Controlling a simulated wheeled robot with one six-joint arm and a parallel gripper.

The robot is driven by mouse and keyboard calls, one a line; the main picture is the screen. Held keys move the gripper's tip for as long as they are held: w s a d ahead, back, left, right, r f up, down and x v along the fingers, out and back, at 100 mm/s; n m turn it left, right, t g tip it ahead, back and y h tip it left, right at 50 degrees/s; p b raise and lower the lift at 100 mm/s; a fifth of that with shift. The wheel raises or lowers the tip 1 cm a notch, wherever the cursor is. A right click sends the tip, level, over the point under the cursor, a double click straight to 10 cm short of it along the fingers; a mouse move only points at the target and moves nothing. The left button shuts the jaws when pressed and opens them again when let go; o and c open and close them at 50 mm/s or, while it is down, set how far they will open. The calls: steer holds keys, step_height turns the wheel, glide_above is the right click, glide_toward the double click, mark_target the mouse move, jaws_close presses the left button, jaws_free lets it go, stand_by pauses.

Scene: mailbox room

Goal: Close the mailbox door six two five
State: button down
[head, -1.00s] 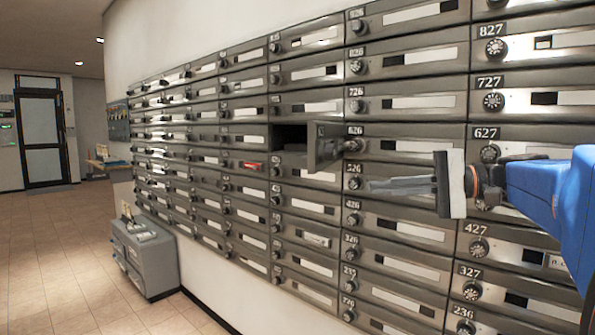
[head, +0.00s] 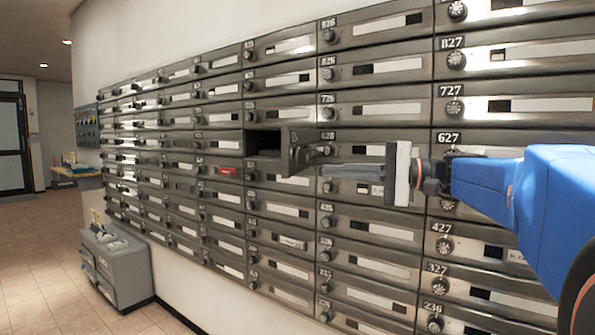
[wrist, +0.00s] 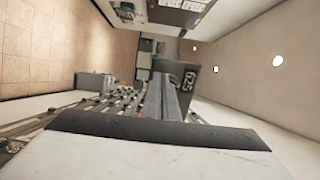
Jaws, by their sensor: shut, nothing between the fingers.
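The open mailbox door (head: 302,152) stands swung out to the right of its dark, open compartment (head: 264,144), with its round lock at its outer edge. In the wrist view the door panel (wrist: 190,76) shows the number 625, just beyond my fingers. My gripper (head: 326,172) is shut and empty, its fingers pointing left, just right of and slightly below the door's outer edge in the head view. The fingers also show in the wrist view (wrist: 162,84), overlapping the door's lower edge; whether they touch it I cannot tell.
Rows of closed metal mailboxes (head: 375,110) with protruding round locks fill the wall. A red label (head: 229,171) marks one to the left. A grey cabinet (head: 118,268) stands on the floor at lower left. The tiled floor (head: 40,240) there is clear.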

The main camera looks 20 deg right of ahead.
mark_target(291, 169)
steer(key=shift+x, duration=3.5)
steer(key=shift+a, duration=0.15)
